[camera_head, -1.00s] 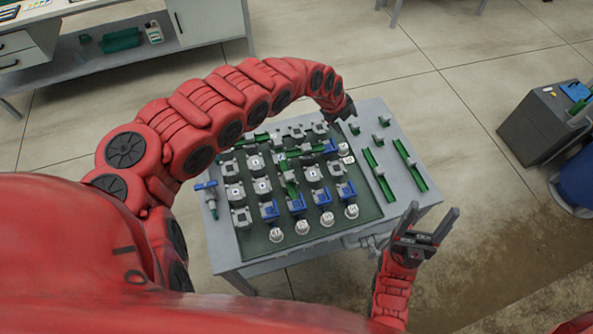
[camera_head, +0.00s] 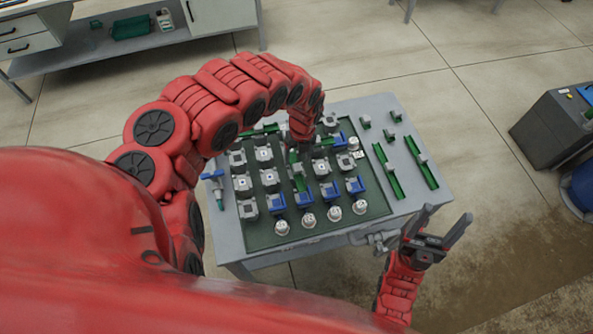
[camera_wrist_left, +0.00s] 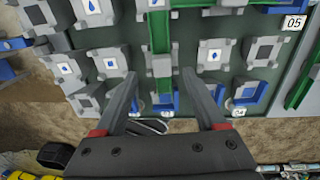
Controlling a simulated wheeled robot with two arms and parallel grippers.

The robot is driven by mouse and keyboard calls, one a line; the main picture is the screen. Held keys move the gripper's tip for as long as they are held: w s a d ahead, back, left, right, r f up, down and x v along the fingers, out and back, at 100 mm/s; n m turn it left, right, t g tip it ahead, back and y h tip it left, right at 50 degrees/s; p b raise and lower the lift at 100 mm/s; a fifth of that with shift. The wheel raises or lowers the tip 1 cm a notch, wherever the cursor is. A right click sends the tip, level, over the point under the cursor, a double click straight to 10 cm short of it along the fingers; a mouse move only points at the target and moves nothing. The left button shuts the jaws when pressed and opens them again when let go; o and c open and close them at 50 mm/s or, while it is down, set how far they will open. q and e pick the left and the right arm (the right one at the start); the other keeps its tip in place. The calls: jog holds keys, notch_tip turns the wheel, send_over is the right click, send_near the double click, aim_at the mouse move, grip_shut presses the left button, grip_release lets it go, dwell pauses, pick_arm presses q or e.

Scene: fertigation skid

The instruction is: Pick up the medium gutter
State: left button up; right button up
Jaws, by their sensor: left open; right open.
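Several green gutters with grey fittings are in view; which one is the medium gutter I cannot tell for certain. My right gripper (camera_head: 447,212) is open and empty off the table's right front corner.
Two more long gutters (camera_head: 387,172) (camera_head: 417,164) lie on the table's right part, near small green-and-grey pieces (camera_head: 365,121). The dark green board (camera_head: 375,205) holds several grey blocks, blue parts and white round pieces. A blue-handled valve (camera_head: 213,177) lies left of it.

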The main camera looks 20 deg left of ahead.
aim_at(297, 166)
pick_arm(q)
jog(key=shift+s+d+f+p, duration=0.15)
jog(key=shift+f+p, duration=0.5)
jog(key=shift+f, duration=1.6)
jog(key=shift+a+f, duration=0.2)
jog(key=shift+f, duration=0.5)
grip_shut()
